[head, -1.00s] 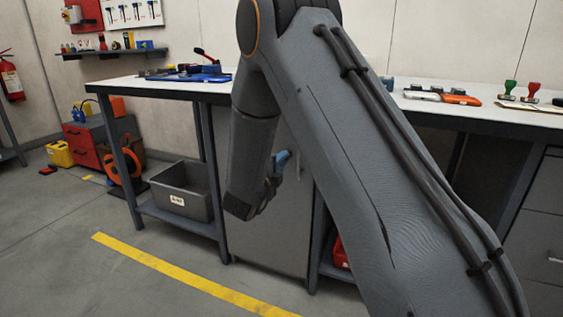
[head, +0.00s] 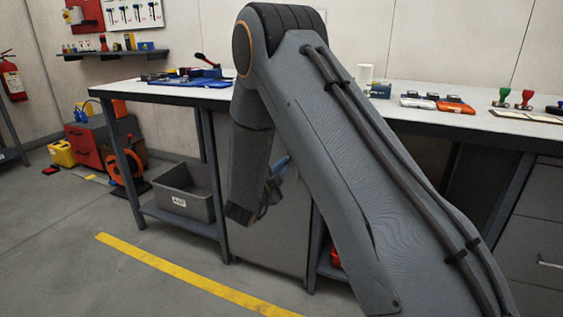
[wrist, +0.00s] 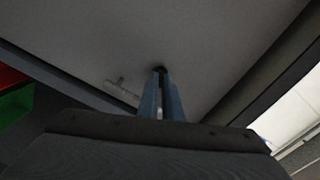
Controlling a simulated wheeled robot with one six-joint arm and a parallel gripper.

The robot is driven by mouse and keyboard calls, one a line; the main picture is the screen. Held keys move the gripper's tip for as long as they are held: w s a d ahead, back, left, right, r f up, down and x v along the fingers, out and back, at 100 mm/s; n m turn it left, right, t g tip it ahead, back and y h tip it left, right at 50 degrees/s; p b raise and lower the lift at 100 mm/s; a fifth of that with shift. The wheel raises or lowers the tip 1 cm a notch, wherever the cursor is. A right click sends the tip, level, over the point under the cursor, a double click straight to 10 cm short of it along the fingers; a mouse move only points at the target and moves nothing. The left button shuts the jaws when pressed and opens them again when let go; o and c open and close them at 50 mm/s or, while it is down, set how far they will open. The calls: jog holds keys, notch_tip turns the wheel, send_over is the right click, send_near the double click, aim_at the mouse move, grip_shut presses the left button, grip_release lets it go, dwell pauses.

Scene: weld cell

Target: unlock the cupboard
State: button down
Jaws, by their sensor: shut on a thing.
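The cupboard (head: 268,242) is a grey door under the workbench, mostly behind my arm in the head view. Its plain door face (wrist: 215,55) fills much of the wrist view, and a pale bar handle (wrist: 122,90) shows on it, left of my fingers. My gripper (head: 281,166) is in front of the door, partly hidden by my arm. In the wrist view, its blue fingers (wrist: 161,90) are close together. They are shut on a small dark thing (wrist: 160,70), apparently the key, at the door face. Whether it is in the lock or has turned cannot be seen.
The workbench (head: 215,92) has tools along its top. A grey bin (head: 184,197) stands on the low shelf left of the cupboard. Drawers (head: 540,225) are at the right. The floor in front is clear, with a yellow line (head: 180,276).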

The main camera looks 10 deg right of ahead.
jog(key=shift+n+p, duration=4)
jog(key=shift+n, duration=2.5)
jog(key=c, duration=1.9)
grip_release()
jog(key=shift+c, duration=0.2)
jog(key=v, duration=0.7)
jog(key=shift+s+a+p, duration=0.25)
jog(key=shift+a+p, duration=0.05)
jog(key=shift+p, duration=0.1)
